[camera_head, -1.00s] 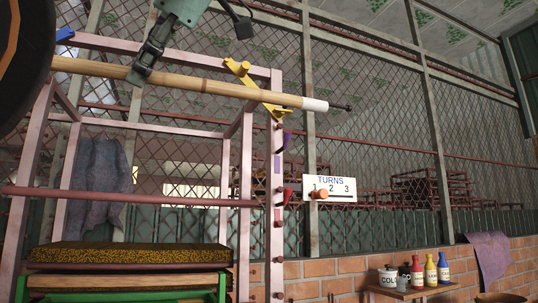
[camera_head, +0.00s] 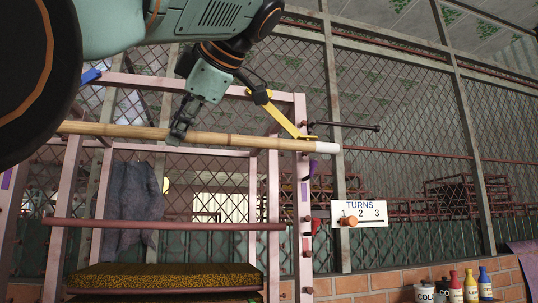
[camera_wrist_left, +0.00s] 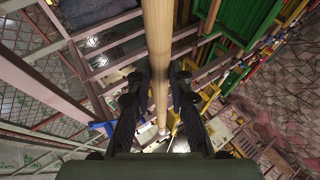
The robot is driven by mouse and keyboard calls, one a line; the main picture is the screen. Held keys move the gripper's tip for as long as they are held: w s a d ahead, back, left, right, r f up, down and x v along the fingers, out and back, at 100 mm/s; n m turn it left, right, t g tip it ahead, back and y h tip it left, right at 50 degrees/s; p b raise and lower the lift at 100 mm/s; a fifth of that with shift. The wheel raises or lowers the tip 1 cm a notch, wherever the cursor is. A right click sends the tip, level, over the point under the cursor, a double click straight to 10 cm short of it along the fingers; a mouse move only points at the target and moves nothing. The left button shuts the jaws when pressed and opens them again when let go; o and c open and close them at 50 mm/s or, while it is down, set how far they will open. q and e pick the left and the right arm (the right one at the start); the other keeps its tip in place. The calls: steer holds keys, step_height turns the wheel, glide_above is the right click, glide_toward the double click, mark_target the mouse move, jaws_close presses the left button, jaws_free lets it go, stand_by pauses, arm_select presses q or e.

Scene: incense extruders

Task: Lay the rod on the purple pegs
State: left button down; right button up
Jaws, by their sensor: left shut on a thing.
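The rod (camera_head: 250,140) is a long bamboo pole with a white right end. It lies nearly level across the front of the pink frame (camera_head: 302,250), just below the yellow peg (camera_head: 288,118). My left gripper (camera_head: 180,132) is shut on the rod from above. The wrist view shows the rod (camera_wrist_left: 158,50) running between both fingers (camera_wrist_left: 160,95). A purple peg (camera_head: 314,169) shows on the frame's right post, a little below the rod's white end. A purple patch (camera_head: 6,178) shows at the far left edge; its shape is unclear. My right gripper is not in view.
A blue peg (camera_head: 91,76) sits high on the left, and a red peg (camera_head: 316,227) lower on the right post. A dark bar (camera_head: 350,126) sticks out right. The TURNS sign (camera_head: 359,213) and paint bottles (camera_head: 471,284) are right of the frame.

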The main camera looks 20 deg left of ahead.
arm_select(q)
steer(key=shift+w+a+r, duration=0.2)
steer(key=shift+w+a, duration=0.05)
steer(key=shift+w, duration=0.2)
steer(key=shift+w+a+f+p, duration=0.15)
steer(key=shift+w+a+p, duration=0.5)
steer(key=shift+a+p, duration=0.2)
steer(key=w+f, duration=0.1)
steer(key=w+a+f, duration=0.1)
steer(key=f, duration=0.1)
steer(key=shift+w, duration=0.15)
steer(key=c, duration=1.3)
jaws_free()
steer(key=shift+a, duration=0.3)
steer(key=shift+o, duration=0.8)
steer(key=shift+d, duration=0.3)
